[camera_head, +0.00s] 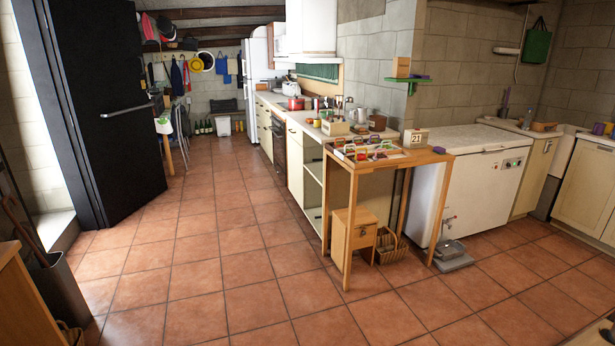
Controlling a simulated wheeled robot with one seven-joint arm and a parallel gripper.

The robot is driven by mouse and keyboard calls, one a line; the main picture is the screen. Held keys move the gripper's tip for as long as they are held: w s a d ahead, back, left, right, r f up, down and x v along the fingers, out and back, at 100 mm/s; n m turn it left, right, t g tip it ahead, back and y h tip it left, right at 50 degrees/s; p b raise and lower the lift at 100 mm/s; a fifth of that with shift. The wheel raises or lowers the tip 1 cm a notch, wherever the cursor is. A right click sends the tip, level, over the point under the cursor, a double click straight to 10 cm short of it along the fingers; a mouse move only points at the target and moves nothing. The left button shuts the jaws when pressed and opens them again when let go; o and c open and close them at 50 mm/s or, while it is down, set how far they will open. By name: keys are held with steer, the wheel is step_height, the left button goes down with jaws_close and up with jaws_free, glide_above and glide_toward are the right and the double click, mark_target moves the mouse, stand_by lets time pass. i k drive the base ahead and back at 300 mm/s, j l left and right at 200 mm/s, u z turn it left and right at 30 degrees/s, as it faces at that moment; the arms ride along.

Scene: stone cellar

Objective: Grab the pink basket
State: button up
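I see no basket that is clearly pink. A brown wicker basket (390,246) stands on the floor under the wooden table, beside a small wooden cabinet. Part of another woven basket (72,336) shows at the bottom left edge, mostly cut off. My gripper is not in view.
The wooden table (412,158) holds a tray of small colourful items and a calendar block. A white chest freezer (473,185) stands behind it, with a grey scale (452,256) on the floor in front. A black door (95,100) stands open at left. The tiled floor (215,255) is clear.

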mark_target(378, 156)
steer(key=i, duration=1.9)
steer(key=i+z, duration=0.2)
steer(key=i, duration=0.25)
steer(key=i+j+z, duration=0.15)
steer(key=i, duration=0.3)
steer(key=i+j+z, duration=0.2)
steer(key=i, duration=0.25)
steer(key=i+j+z, duration=0.15)
steer(key=i, duration=0.3)
steer(key=j, duration=0.1)
